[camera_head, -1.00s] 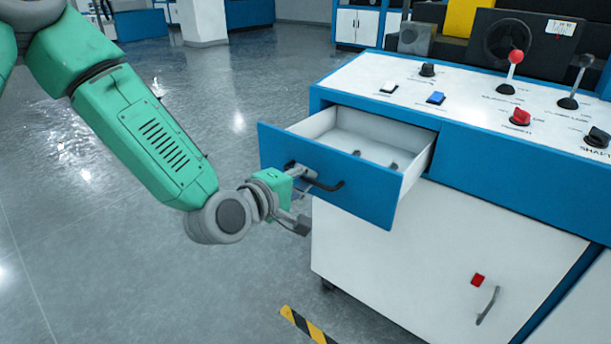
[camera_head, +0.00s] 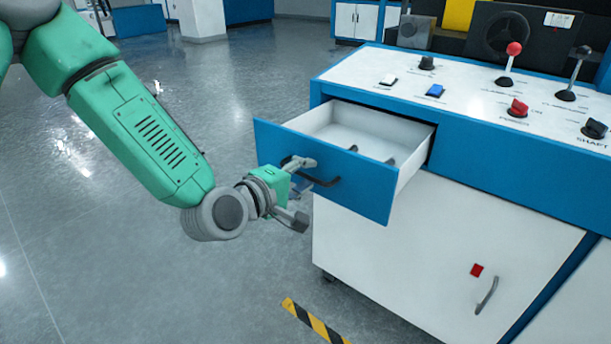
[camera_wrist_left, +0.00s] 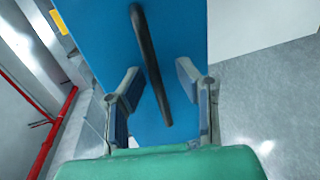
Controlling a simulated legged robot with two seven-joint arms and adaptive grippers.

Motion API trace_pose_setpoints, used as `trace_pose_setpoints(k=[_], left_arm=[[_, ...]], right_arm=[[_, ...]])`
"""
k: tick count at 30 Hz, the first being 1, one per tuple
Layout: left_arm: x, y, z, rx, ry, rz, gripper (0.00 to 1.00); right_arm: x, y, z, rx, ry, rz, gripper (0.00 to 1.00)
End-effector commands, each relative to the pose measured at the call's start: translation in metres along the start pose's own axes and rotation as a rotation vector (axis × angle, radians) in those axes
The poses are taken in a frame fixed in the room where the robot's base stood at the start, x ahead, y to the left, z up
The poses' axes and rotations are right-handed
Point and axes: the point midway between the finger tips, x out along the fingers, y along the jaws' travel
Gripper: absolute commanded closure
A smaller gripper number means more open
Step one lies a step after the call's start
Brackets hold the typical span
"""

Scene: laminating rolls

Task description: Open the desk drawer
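The desk drawer (camera_head: 335,180) has a blue front and white inner walls. It stands pulled well out of the desk, with its inside showing. Its dark bar handle (camera_head: 322,181) is on the front face and also shows in the left wrist view (camera_wrist_left: 150,62). My left gripper (camera_head: 298,192) is just in front of the drawer front. In the left wrist view my left gripper (camera_wrist_left: 158,95) is open, with its fingers spread on either side of the handle's lower end and a gap to each. My right gripper is not in view.
The white desk top (camera_head: 465,90) carries a red-knobbed lever (camera_head: 509,62), several knobs and a blue switch (camera_head: 435,91). A white cabinet door (camera_head: 440,255) is below the drawer. Striped floor tape (camera_head: 312,320) lies in front. The floor to the left is clear.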

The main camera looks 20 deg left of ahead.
Motion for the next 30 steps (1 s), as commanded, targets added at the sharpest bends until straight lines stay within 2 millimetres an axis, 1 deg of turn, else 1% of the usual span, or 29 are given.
trace_pose_setpoints(k=[4,12,15,19,30], left_arm=[[-0.012,0.000,0.000,-0.002,0.000,0.000,0.71],[-0.056,-0.001,0.000,-0.002,0.000,-0.003,0.71],[-0.067,-0.001,0.001,-0.001,-0.002,-0.003,0.71],[-0.073,-0.001,0.001,0.000,-0.001,-0.002,0.71],[-0.073,-0.002,0.001,0.000,-0.001,-0.002,0.71]], right_arm=[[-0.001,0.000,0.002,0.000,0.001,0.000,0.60],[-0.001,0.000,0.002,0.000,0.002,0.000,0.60],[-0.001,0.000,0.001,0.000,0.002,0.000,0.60],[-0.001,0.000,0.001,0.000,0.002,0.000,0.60],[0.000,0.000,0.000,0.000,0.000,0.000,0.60]])
